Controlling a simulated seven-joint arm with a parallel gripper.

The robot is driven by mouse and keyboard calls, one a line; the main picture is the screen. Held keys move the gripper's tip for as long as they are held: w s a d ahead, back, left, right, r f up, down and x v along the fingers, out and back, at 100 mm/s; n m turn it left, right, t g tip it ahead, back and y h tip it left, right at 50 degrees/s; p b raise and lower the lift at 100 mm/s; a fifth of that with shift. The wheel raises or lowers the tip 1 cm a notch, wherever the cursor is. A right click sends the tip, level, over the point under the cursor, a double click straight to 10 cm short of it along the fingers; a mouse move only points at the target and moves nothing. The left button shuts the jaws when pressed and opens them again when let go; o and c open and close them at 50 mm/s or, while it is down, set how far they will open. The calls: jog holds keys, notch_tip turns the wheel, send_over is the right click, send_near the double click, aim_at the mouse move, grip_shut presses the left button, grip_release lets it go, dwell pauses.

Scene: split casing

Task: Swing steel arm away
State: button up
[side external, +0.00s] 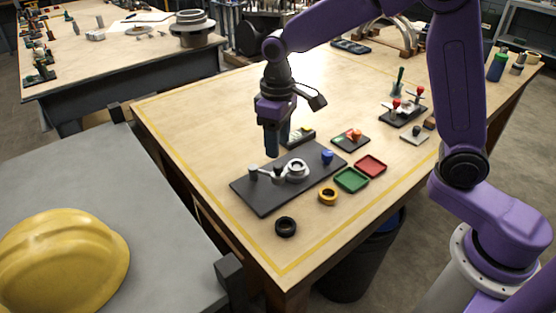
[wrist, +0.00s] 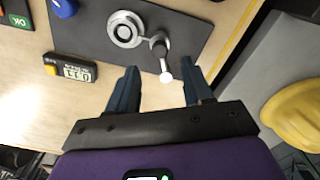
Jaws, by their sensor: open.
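The steel arm (side external: 266,174) is a short pale bar on the dark base plate (side external: 246,193), beside a silver ring-shaped part (side external: 297,170). In the wrist view the arm runs from a dark round post near the ring (wrist: 125,29) to a white ball end (wrist: 166,77). I cannot tell whether the arm touches the ring. My gripper (side external: 272,152) is above the plate's far left side, pointing down. In the wrist view its fingers (wrist: 159,76) are apart and empty, with the white ball end showing in the gap between them, apparently lower than the tips.
A blue knob (side external: 327,156) stands on the plate. A small meter (wrist: 70,68) lies behind the plate. The table's left side is clear.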

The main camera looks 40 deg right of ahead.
aim_at(278, 165)
jog(key=shift+f, duration=3.15)
grip_shut()
